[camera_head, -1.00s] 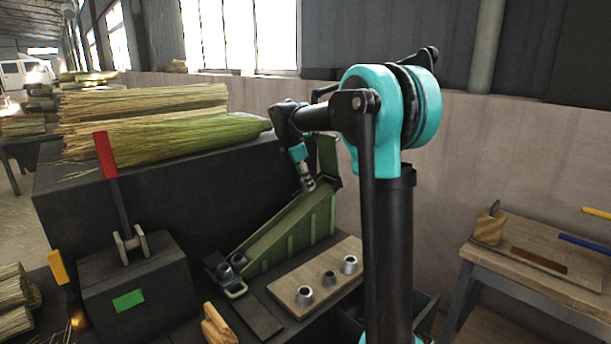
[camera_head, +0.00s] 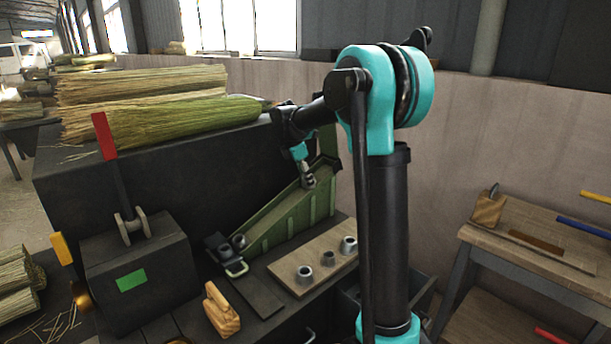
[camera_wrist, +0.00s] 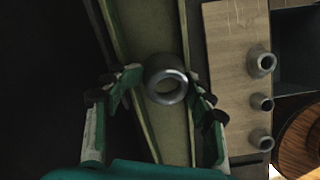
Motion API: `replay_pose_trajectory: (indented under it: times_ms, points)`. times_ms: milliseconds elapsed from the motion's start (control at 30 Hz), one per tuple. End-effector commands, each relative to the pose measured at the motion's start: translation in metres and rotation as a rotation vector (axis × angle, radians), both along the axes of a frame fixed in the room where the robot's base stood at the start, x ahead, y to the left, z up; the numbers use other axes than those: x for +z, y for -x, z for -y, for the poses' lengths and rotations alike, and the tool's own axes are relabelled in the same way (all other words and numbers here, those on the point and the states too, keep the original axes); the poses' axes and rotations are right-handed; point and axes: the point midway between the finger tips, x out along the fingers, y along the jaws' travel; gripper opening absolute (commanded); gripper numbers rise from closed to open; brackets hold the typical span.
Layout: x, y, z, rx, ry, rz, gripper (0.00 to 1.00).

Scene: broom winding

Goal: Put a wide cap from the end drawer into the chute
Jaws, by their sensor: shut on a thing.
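My gripper (camera_head: 309,182) is over the upper part of the sloping green chute (camera_head: 283,222). In the wrist view its two fingers (camera_wrist: 160,95) are shut on a grey metal ring-shaped cap (camera_wrist: 167,84), with the pale chute floor (camera_wrist: 150,30) beneath. I cannot tell whether the cap touches that floor. Two dark caps (camera_head: 238,241) sit at the chute's low end. An open drawer (camera_head: 347,306) shows at the bench front, largely hidden by my arm; its contents are not clear.
A wooden board (camera_head: 290,270) beside the chute bears three metal collars (camera_head: 328,258). A box with a red lever (camera_head: 104,136) stands left. Broom bundles (camera_head: 160,122) lie on the dark machine. A wooden block (camera_head: 221,310) is at the front. A side table (camera_head: 540,235) stands right.

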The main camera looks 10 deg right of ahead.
Motion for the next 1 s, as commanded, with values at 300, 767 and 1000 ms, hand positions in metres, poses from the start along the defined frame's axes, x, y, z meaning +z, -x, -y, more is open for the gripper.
replay_pose_trajectory:
  times_ms: [300,767,1000]
  points:
    - [0.001,-0.001,-0.001,0.002,0.000,0.003,0.79]
    - [0.011,-0.001,-0.001,0.002,0.000,0.003,0.79]
    - [0.028,-0.001,-0.001,0.002,0.000,0.003,0.79]
